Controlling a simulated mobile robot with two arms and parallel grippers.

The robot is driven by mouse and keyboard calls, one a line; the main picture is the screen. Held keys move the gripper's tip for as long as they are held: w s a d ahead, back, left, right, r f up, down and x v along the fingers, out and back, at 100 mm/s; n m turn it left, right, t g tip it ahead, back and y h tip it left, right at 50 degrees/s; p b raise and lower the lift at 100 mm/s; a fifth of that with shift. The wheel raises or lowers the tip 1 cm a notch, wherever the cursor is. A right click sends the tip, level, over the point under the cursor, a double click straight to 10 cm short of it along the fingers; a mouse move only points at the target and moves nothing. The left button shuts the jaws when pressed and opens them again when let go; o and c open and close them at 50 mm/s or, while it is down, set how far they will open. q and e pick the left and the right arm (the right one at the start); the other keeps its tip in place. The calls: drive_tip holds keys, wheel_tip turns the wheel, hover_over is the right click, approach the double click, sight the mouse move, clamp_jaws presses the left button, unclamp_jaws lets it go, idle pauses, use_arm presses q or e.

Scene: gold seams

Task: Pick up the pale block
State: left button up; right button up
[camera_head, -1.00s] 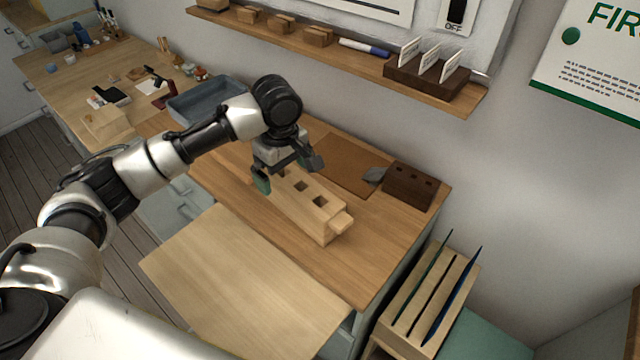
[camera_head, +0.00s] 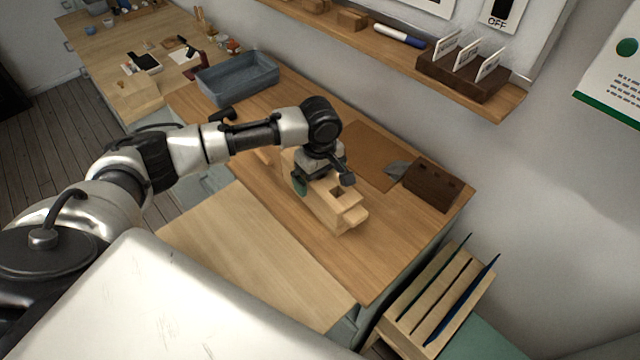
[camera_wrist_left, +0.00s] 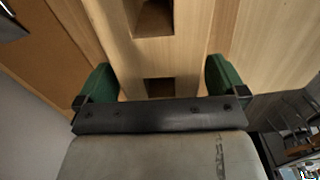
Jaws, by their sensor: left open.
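The pale block (camera_head: 327,209) is a long light-wood piece with square holes in its top, lying on the wooden worktop (camera_head: 385,255). A smaller pale piece juts from its right end. My left gripper (camera_head: 324,182) is open above the block and hides its middle. In the left wrist view, the green-padded fingers (camera_wrist_left: 161,82) stand apart, with the block (camera_wrist_left: 190,55) and two dark square holes between and beyond them. I cannot tell whether the pads touch the block. My right gripper is not in view.
A dark brown holed block (camera_head: 432,187) and a grey piece (camera_head: 397,168) lie to the right, beside a brown mat (camera_head: 366,150). A blue-grey tray (camera_head: 238,80) stands behind the arm. A wall shelf (camera_head: 400,55) overhangs the back. The worktop's front right is clear.

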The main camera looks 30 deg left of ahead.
use_arm(q)
drive_tip(key=shift+f, duration=0.8)
drive_tip(key=shift+c, duration=0.5)
drive_tip(key=c, duration=1.2)
drive_tip(key=shift+r, duration=0.1)
drive_tip(key=shift+c, duration=0.2)
drive_tip(key=shift+r, duration=0.1)
